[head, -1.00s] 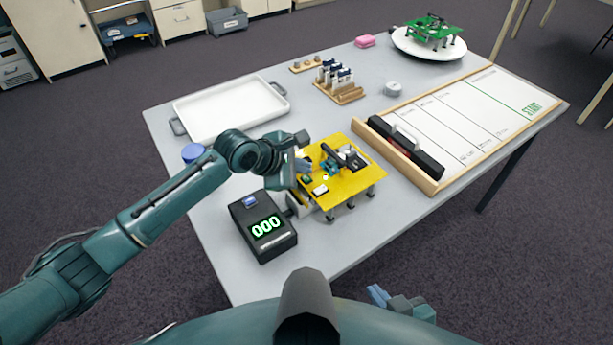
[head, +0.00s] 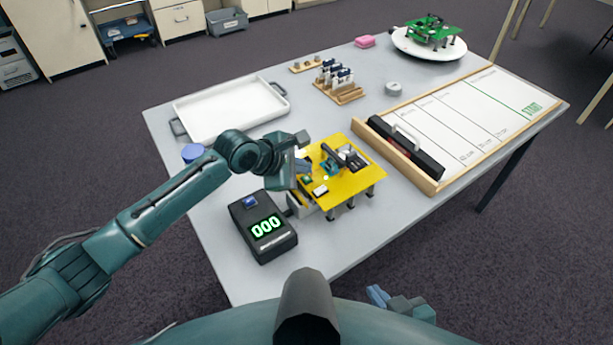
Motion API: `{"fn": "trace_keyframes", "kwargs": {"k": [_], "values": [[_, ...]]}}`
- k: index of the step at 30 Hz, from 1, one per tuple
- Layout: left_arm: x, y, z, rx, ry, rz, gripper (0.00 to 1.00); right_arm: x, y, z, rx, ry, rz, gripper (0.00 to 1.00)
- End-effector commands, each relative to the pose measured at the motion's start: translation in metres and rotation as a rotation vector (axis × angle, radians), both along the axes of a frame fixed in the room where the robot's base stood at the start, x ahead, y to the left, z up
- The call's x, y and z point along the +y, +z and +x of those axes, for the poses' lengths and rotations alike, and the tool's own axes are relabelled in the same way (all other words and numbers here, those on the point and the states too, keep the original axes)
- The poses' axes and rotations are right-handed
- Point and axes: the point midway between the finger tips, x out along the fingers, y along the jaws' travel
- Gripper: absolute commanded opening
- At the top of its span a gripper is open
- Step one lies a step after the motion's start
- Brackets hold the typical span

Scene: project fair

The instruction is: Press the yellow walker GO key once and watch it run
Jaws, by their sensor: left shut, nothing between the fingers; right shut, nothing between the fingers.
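The yellow walker (head: 358,183) stands on its short legs near the front middle of the grey table. It carries small dark parts, a white block and a small green part on its top plate. I cannot make out which part is the GO key. My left gripper (head: 303,168) is shut and empty at the walker's left edge, over the plate; I cannot tell whether it touches. The black counter box (head: 262,228) beside the walker reads 000. My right gripper (head: 400,303) is low at the front, off the table, shut and empty.
A white tray (head: 228,110), a blue cap (head: 192,152), a wooden rack (head: 340,82) and a green walker (head: 432,30) on a white disc stand around.

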Motion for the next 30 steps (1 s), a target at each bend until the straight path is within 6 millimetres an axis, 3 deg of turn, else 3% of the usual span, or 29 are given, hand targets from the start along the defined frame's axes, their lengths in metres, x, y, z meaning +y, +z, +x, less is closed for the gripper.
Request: {"fn": "trace_keyframes", "kwargs": {"k": [30], "values": [[0.0001, -0.0087, 0.0001, 0.0, 0.0, 0.001, 0.0, -0.0001, 0.0069, 0.0003, -0.001, 0.0, 0.0, 0.0]]}}
